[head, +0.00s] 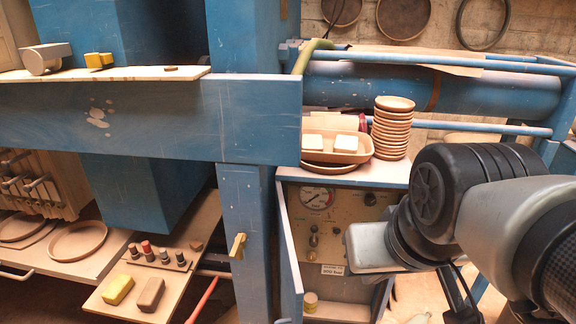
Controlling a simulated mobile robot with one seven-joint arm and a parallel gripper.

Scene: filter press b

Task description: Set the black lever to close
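An open control panel (338,232) sits in the cabinet at lower centre, with a round gauge (317,198) at its upper left. Small dark knobs or levers (313,239) stand below the gauge, and a dark round knob (370,199) is to its right. I cannot tell which of these is the black lever or how it is set. My arm covers the panel's right side. My gripper (460,300) shows only in part as dark pieces at the lower right, apart from the visible knobs. I cannot tell whether it is open or shut.
The cabinet door (290,255) stands open at the panel's left, beside a blue post (245,235). Above the panel, a shelf holds stacked bowls (393,128) and a tray (337,145). A lower-left board (165,275) holds several small pegs and two blocks.

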